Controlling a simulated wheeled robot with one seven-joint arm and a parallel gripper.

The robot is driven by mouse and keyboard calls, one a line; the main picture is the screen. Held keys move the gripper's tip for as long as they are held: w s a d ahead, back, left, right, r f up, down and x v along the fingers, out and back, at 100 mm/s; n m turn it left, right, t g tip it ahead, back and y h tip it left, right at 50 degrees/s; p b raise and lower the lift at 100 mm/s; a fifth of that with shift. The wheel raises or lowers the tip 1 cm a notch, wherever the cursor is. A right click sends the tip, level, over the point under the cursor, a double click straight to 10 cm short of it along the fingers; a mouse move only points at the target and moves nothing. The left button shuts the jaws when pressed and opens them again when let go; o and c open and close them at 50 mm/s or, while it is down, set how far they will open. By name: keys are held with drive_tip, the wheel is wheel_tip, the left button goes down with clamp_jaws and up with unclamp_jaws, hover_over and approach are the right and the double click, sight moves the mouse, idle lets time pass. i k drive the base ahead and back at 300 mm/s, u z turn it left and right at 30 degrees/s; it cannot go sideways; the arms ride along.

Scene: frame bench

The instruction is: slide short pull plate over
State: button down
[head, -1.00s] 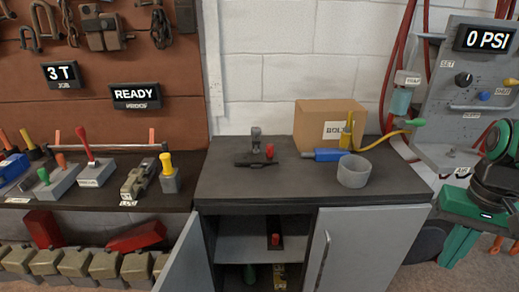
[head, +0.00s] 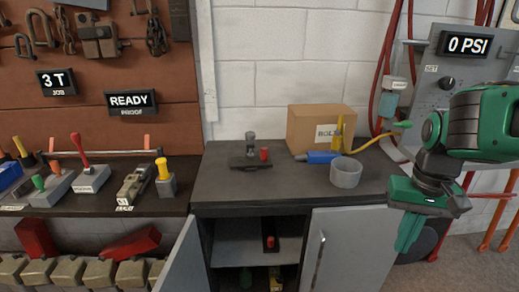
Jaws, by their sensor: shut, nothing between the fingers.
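A dark flat plate (head: 238,163) lies on the top of the grey cabinet, towards the back left. It carries a grey post and a red knob (head: 264,153). Another dark piece with a red knob (head: 270,242) is on the shelf inside the open cabinet, partly in shadow. I cannot tell from any label which one is the short pull plate. My green gripper (head: 408,236) is at the right, pointing down in front of the cabinet's right end. Its fingers are together and empty, well apart from both plates.
The left door (head: 181,258) hangs open; the right door (head: 345,250) is shut. The front left of the top is clear.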

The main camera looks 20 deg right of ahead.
sight(264, 160)
drive_tip(key=i, duration=0.95)
